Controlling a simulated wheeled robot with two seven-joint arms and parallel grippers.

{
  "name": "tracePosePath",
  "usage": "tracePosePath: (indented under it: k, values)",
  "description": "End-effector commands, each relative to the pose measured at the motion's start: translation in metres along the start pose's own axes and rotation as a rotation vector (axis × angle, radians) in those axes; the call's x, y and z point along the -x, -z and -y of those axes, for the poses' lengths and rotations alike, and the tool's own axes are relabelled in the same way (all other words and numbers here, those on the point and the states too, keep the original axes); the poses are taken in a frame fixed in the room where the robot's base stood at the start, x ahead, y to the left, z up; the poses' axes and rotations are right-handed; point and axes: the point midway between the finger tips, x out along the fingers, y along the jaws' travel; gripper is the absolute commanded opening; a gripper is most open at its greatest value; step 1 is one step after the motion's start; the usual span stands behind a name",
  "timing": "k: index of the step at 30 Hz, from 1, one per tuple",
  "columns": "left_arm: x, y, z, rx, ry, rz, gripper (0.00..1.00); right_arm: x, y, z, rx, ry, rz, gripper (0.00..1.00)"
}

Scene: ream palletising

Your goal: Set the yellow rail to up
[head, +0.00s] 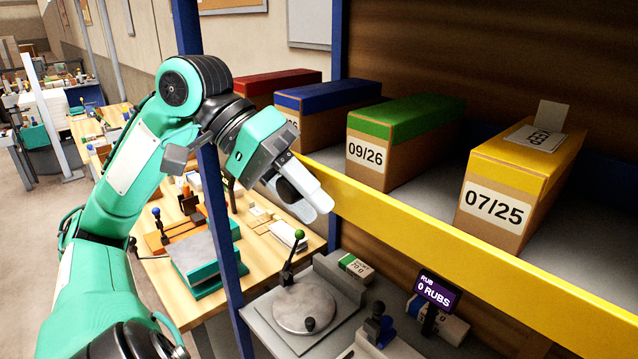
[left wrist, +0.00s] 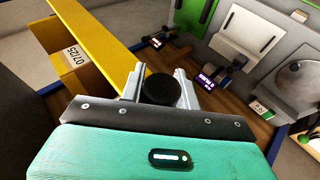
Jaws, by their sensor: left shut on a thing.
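The yellow rail (head: 430,238) runs along the front edge of the shelf, from the blue post to the lower right. It lies level with the shelf edge, below the box fronts. My left gripper (head: 318,203) is at the rail's left part, shut on it. In the left wrist view the rail (left wrist: 95,38) reaches the left fingertip, and the gripper (left wrist: 160,82) hides its end. My right gripper is not in view.
On the shelf stand red (head: 280,82), blue (head: 328,95), green (head: 405,118) and yellow-topped (head: 530,165) boxes; the last has a "KEEP" card (head: 540,136). A blue post (head: 215,190) stands close by my left arm. Below are a round-plate device (head: 303,305) and a "0 RUBS" display (head: 436,291).

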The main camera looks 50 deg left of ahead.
Motion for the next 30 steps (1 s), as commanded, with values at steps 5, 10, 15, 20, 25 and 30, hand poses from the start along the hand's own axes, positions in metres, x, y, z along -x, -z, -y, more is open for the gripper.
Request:
tracePosePath:
  k: [5,10,15,20,25,30]
  values:
    - [0.0039,-0.0008,-0.0029,0.045,0.010,0.041,0.00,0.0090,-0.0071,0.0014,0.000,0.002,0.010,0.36]
    - [0.0040,-0.0017,-0.0028,0.065,0.014,0.060,0.00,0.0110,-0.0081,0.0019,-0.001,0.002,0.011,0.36]
    - [0.0040,-0.0020,-0.0027,0.071,0.015,0.064,0.00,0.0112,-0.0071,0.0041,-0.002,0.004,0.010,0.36]
    - [0.0042,-0.0019,-0.0027,0.071,0.015,0.064,0.00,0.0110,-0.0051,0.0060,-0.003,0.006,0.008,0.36]
    - [0.0043,-0.0018,-0.0028,0.070,0.015,0.064,0.46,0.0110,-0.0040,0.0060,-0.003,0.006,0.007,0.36]
    - [0.0038,-0.0023,-0.0026,0.068,0.016,0.065,0.54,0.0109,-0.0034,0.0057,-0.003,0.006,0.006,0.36]
